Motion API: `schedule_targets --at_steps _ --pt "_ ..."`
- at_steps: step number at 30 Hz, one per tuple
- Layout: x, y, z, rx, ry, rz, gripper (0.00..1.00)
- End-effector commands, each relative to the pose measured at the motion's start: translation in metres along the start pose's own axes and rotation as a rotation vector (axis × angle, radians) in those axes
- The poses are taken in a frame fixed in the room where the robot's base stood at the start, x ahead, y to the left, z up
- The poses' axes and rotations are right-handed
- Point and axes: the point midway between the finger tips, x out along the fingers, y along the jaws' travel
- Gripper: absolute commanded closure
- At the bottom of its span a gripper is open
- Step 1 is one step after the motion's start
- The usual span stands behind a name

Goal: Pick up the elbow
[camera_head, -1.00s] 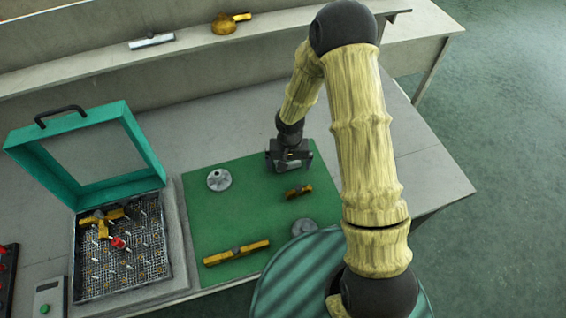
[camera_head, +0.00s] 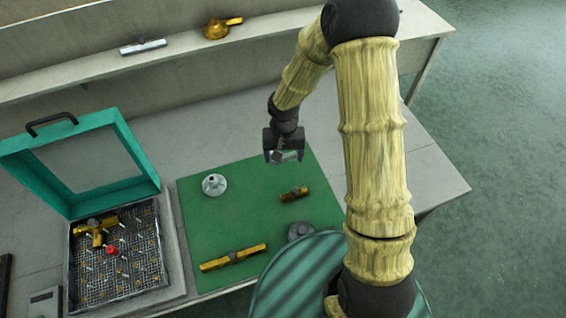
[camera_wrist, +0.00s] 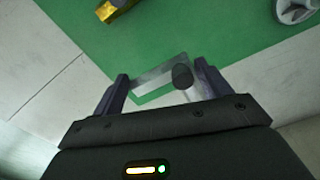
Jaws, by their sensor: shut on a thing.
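My gripper (camera_head: 284,156) is over the far right edge of the green mat (camera_head: 235,205). It is shut on a grey metal piece with a bent shape, which I take to be the elbow (camera_wrist: 158,79). In the wrist view the piece lies between the two fingers of my gripper (camera_wrist: 163,76), with a dark round end near the right finger. In the head view the elbow is small and mostly hidden by the gripper. It appears held above the mat.
On the mat are a silver flanged part (camera_head: 214,185), a short brass fitting (camera_head: 294,194), a long brass piece (camera_head: 233,257) and a grey round part (camera_head: 300,230). An open teal-lidded case (camera_head: 152,183) stands left. A shelf (camera_head: 75,72) runs behind.

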Motion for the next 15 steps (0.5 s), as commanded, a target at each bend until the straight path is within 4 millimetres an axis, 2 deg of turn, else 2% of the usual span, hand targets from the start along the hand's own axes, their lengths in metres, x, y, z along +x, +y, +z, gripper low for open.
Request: schedule_targets --at_steps 3,6,15 --pt "-0.022 0.0 -0.001 0.002 0.004 -0.001 0.49" --pt "-0.033 0.0 -0.001 0.001 0.002 -0.001 0.49" --pt "-0.038 0.0 0.0 -0.002 0.0 0.0 0.49"
